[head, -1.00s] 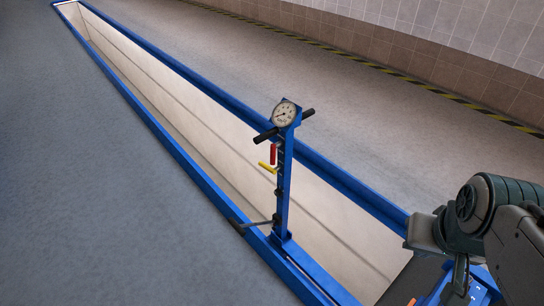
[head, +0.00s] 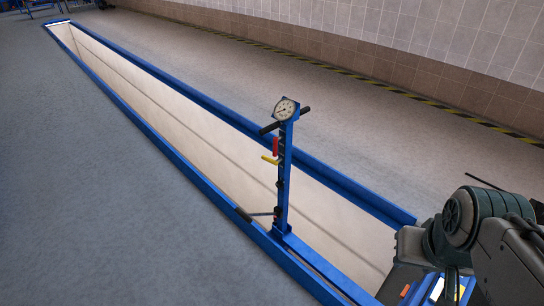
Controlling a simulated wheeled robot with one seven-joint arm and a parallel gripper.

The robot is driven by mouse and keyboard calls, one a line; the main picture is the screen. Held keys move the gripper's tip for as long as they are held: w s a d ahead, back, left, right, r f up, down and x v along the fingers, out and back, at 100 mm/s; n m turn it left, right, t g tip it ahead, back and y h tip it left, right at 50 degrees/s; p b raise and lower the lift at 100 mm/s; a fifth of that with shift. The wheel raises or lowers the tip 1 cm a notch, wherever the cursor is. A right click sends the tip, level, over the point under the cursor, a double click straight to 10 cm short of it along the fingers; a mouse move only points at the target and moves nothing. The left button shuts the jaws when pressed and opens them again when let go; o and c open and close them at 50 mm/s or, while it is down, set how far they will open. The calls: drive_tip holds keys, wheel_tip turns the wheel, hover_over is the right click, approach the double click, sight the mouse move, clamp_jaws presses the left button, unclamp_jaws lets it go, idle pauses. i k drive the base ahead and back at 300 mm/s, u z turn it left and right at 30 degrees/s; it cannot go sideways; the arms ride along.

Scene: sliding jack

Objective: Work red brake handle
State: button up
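The red brake handle (head: 276,146) is a short red grip on the left side of the blue upright post (head: 284,185), just below the round gauge (head: 286,109). A yellow lever (head: 270,160) sticks out to the left just under it. A black crossbar grip (head: 269,128) passes behind the gauge. The post stands upright at the near rail of the pit. My arm shows at the lower right, well apart from the post. My gripper's fingertips are not in view.
The long pit (head: 180,118) has raised blue rails (head: 160,169) along both sides. A dark lever (head: 262,213) sticks out low on the post's left. Open grey floor (head: 110,220) lies left of the pit. A tiled wall (head: 450,60) with a yellow-black floor stripe (head: 440,112) stands beyond.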

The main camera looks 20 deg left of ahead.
sight(275, 139)
drive_tip(key=u, duration=0.65)
drive_tip(key=i, duration=1.2)
drive_tip(key=u, duration=0.6)
